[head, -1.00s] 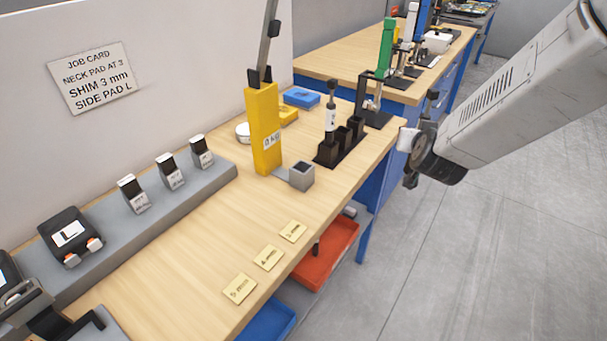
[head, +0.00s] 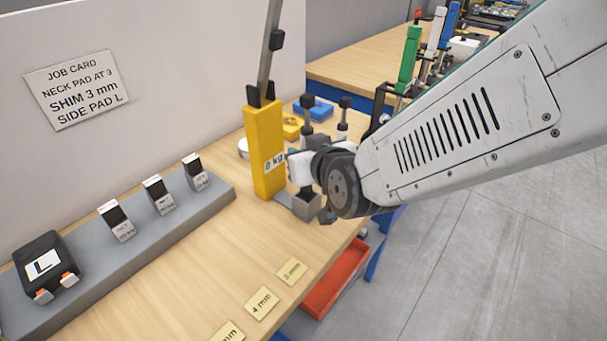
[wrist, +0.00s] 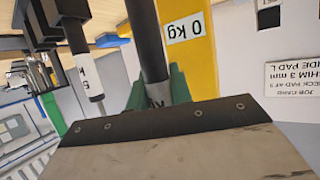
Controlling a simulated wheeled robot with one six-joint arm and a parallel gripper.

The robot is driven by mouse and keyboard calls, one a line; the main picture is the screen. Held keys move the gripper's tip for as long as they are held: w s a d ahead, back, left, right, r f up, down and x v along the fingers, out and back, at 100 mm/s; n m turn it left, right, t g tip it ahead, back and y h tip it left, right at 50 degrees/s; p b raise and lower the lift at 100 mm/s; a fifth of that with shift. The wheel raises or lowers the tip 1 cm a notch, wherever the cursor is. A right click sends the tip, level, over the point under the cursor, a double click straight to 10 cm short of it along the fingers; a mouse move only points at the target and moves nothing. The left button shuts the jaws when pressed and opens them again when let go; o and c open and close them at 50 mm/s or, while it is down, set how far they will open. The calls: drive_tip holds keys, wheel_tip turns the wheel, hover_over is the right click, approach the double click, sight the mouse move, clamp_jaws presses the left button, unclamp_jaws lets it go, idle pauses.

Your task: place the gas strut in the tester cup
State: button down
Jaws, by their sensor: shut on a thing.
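The gas strut (wrist: 149,40) is a dark rod with a white label in the wrist view. My gripper (wrist: 158,90) is shut around it with green fingers. In the head view, the strut's black top knob (head: 307,103) stands above my gripper (head: 301,167), to the right of the yellow tester post (head: 262,150) marked 0 kg. The grey square tester cup (head: 305,205) is at the post's foot, just below my gripper. The strut's lower end is hidden in the head view and outside the wrist view, so I cannot tell whether it touches the cup.
A second strut (head: 344,112) stands behind my gripper; it also shows in the wrist view (wrist: 85,72). Its rack is mostly hidden by my arm. A grey ledge (head: 140,225) with several blocks lies left. The bench front is clear apart from brass-coloured plates (head: 262,302).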

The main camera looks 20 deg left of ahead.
drive_tip(key=shift+f, duration=2.25)
drive_tip(key=shift+f, duration=0.15)
drive_tip(key=c, duration=1.3)
unclamp_jaws()
drive_tip(key=shift+o, duration=0.2)
